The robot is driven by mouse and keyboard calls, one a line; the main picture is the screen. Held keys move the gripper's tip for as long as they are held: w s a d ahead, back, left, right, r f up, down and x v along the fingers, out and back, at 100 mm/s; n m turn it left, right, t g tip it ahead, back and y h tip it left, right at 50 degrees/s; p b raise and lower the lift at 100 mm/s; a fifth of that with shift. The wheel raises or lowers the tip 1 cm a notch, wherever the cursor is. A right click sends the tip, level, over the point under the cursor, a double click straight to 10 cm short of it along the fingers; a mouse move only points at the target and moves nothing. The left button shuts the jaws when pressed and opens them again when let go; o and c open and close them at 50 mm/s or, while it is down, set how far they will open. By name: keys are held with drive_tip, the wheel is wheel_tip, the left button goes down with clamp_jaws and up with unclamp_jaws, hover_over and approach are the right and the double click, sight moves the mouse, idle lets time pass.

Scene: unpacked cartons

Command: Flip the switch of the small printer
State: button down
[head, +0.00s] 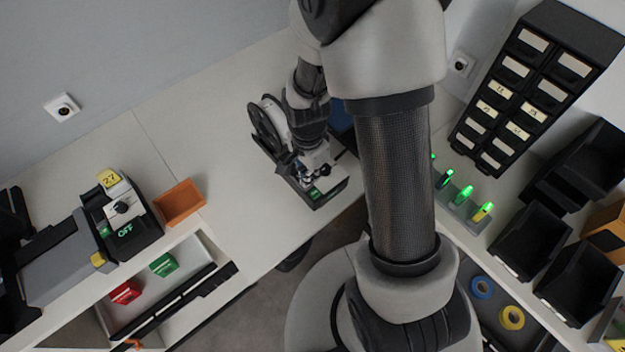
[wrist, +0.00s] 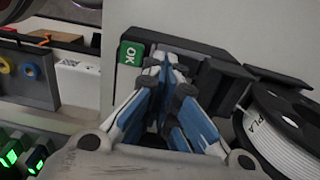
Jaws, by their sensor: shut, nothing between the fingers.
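The small printer (head: 327,190) stands on the white table near the picture's middle in the head view, with a white spool on its left side. In the wrist view its dark panel (wrist: 205,48) carries a green label (wrist: 131,52) reading OK. The spool (wrist: 292,135), marked PLA, is on the right there. My gripper (head: 306,170) is shut and empty, with its fingertips (wrist: 168,62) at the dark panel beside the green label. The fingers cover part of the panel, and I cannot make out the switch or tell whether they touch it.
A larger grey and black machine (head: 62,262) with an OFF label stands at the left, beside an orange tray (head: 179,203). A black drawer cabinet (head: 548,40), black bins (head: 530,240) and green-lit devices (head: 463,197) are at the right. The table between tray and printer is clear.

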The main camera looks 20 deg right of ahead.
drive_tip(key=shift+w+f, duration=0.1)
drive_tip(key=shift+w, duration=0.4)
drive_tip(key=shift+w+a+r, duration=0.1)
drive_tip(key=shift+w, duration=0.35)
drive_tip(key=shift+w+a+r, duration=0.1)
drive_tip(key=shift+w, duration=0.35)
drive_tip(key=shift+r, duration=0.1)
wheel_tip(320, 180, up, 8)
drive_tip(key=shift+s+f, duration=0.2)
drive_tip(key=shift+s, duration=0.25)
wheel_tip(320, 180, up, 7)
drive_tip(key=w+g+p, duration=0.1)
drive_tip(key=p, duration=0.1)
drive_tip(key=shift+a+f+p, duration=0.2)
drive_tip(key=shift+a+p, duration=0.05)
drive_tip(key=shift+p, duration=0.1)
